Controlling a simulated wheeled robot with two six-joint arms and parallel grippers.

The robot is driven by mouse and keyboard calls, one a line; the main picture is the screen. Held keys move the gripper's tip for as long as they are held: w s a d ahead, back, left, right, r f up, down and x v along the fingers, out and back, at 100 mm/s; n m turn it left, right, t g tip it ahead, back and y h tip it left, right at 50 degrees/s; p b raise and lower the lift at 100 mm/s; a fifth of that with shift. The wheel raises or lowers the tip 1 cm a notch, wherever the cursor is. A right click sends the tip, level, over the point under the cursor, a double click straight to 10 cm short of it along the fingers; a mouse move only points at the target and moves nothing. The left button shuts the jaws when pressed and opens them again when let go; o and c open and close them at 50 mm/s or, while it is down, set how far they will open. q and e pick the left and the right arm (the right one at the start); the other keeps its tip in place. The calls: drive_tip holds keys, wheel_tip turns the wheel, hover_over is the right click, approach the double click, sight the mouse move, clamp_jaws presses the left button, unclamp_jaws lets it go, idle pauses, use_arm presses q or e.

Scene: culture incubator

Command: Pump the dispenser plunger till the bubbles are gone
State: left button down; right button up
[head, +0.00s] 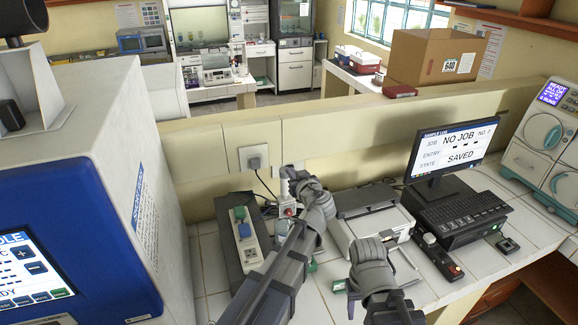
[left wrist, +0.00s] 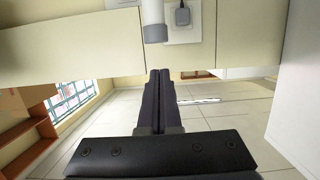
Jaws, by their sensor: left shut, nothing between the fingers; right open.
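My left gripper (head: 291,179) is shut and empty, near the wall above the bench in the head view. In the left wrist view its closed fingers (left wrist: 158,73) point at the grey end of a white cylinder (left wrist: 153,15), which looks like the dispenser plunger. A small gap shows between them in that picture. In the head view a small white and red part (head: 289,211) shows behind my left arm; most of the dispenser there is hidden. No bubbles can be made out. My right gripper (head: 372,250) is open and empty over the bench's front.
A power strip-like box (head: 243,238) with coloured buttons stands left of my left arm. A grey and white tray-like device (head: 366,205) lies to the right. Further right are a monitor (head: 452,150) and keyboard unit (head: 462,211). A large blue-fronted machine (head: 75,225) fills the left.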

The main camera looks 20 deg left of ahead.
use_arm(q)
drive_tip(key=v, duration=0.4)
drive_tip(key=shift+p, duration=0.35)
drive_tip(key=shift+d, duration=0.1)
idle(0.6)
drive_tip(key=s+d+f+m+g+h+b, duration=0.15)
drive_tip(key=s+f+g+b, duration=0.35)
drive_tip(key=f, duration=0.5)
drive_tip(key=s+d+f+m+g+h+b, duration=0.1)
drive_tip(key=s+d+f+m+g+b, duration=0.15)
drive_tip(key=s+f, duration=0.65)
drive_tip(key=s+d+f+m+g+h+b, duration=0.4)
drive_tip(key=s+d+f+m+g+b, duration=0.1)
drive_tip(key=s+f, duration=0.5)
drive_tip(key=s+d+m, duration=0.1)
drive_tip(key=s+d, duration=0.1)
drive_tip(key=shift+s+d+f+m+h+b, duration=0.3)
drive_tip(key=shift+h, duration=0.05)
idle(0.7)
